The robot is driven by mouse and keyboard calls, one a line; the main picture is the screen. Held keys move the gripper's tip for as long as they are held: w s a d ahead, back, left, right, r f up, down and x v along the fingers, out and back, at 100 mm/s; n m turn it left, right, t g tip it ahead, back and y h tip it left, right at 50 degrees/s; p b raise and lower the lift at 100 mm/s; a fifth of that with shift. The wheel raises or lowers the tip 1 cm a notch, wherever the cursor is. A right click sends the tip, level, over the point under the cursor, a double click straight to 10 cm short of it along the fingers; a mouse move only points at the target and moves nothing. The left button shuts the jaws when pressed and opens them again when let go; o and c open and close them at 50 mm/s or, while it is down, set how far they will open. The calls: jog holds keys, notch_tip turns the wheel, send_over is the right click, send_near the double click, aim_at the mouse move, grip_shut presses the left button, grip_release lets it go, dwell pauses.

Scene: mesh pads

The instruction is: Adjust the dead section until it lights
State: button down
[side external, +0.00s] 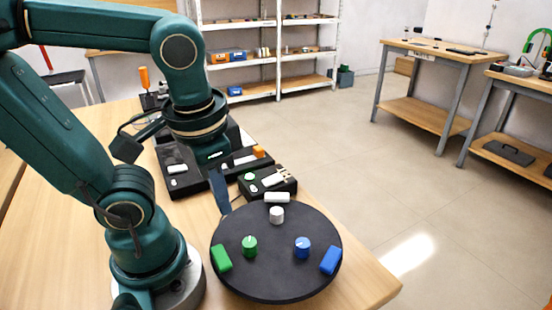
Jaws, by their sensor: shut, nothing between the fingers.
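A round black plate (262,276) lies near the table's front corner. It bears a white knob (277,215), a green knob (249,246) and a blue knob (302,247). Near its rim, beside each knob, sits a matching block: white (277,197), green (221,258) and blue (330,260). I cannot tell which section is dead or whether any block is lit. My gripper (225,210) points down, shut and empty, at the plate's back left edge. It is apart from the knobs; whether it touches the plate is unclear.
A small black box (283,187) with a green button and pale parts stands just behind the plate. A dark board (187,185) with white and orange pieces lies behind my gripper. The wooden table edge (374,288) is close to the plate's right side.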

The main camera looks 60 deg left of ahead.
jog(key=shift+w+d+r+t+h, duration=0.15)
jog(key=shift+w+d+t+h, duration=0.1)
jog(key=shift+w+t, duration=0.4)
jog(key=shift+w+d+r+t+h, duration=0.1)
jog(key=shift+w+d+t+h, duration=0.15)
jog(key=shift+w+t, duration=0.45)
jog(key=shift+w+d+r+t+h, duration=0.15)
jog(key=shift+w+d+t+h, duration=0.1)
jog(key=shift+w+t, duration=0.4)
